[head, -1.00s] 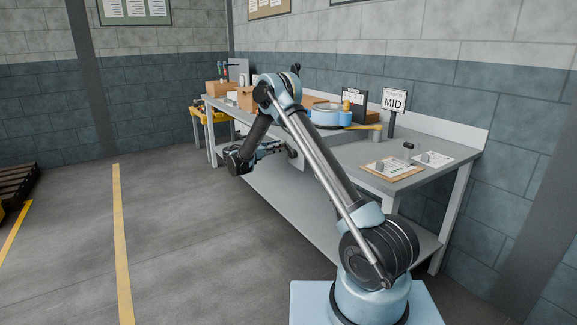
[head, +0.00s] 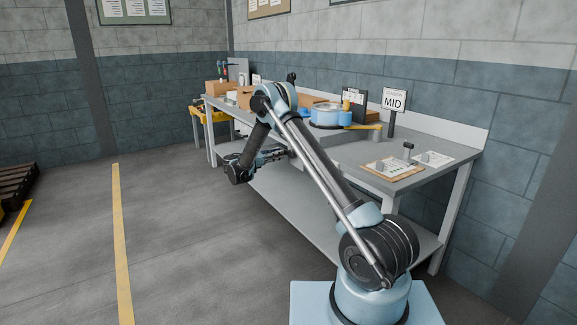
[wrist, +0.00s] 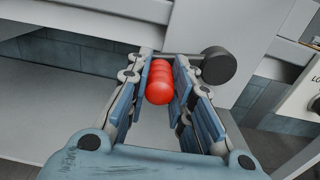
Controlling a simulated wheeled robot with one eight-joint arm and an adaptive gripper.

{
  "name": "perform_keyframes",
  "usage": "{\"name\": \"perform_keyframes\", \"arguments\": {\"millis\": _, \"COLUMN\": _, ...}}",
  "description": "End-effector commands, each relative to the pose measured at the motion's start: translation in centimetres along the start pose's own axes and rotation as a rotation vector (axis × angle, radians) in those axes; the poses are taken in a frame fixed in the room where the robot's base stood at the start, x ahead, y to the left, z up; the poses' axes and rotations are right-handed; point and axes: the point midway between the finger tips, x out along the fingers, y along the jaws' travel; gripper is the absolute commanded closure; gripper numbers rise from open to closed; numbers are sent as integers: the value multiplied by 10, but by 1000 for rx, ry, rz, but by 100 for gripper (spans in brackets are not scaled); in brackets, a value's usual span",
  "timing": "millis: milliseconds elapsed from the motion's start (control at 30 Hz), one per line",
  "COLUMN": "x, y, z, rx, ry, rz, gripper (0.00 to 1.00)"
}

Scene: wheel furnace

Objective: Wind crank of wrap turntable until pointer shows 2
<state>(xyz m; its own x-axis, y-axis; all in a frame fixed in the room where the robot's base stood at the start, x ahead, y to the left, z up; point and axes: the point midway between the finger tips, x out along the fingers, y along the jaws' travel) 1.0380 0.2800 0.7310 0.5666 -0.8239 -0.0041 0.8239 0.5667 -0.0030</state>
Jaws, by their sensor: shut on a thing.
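In the wrist view my gripper (wrist: 168,72) is shut on a red ribbed crank handle (wrist: 159,82), which lies between the finger pads. A dark crank arm runs behind the handle to a round dark hub (wrist: 219,66) at its right, by the pale bench front. In the head view my gripper (head: 282,153) is at the bench's front edge, and my arm hides the crank. A round blue-and-white thing (head: 326,116) sits on the bench; I cannot tell if it is the turntable. No pointer or dial reading is legible.
The long grey bench (head: 350,152) runs along the wall, with a lower shelf.

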Motion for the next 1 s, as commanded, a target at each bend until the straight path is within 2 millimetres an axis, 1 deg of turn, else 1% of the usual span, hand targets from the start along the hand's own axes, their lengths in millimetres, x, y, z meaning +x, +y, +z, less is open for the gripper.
{"name": "perform_keyframes", "arguments": {"millis": 33, "x": 3, "y": -7, "z": 2, "rx": 0, "ry": -4, "rz": -18, "gripper": 100}}
{"name": "perform_keyframes", "arguments": {"millis": 167, "x": 3, "y": -9, "z": -2, "rx": 0, "ry": -5, "rz": -18, "gripper": 100}}
{"name": "perform_keyframes", "arguments": {"millis": 600, "x": 3, "y": -27, "z": -32, "rx": 1, "ry": -10, "rz": -19, "gripper": 100}}
{"name": "perform_keyframes", "arguments": {"millis": 1000, "x": 4, "y": -29, "z": -33, "rx": 0, "ry": -10, "rz": -19, "gripper": 100}}
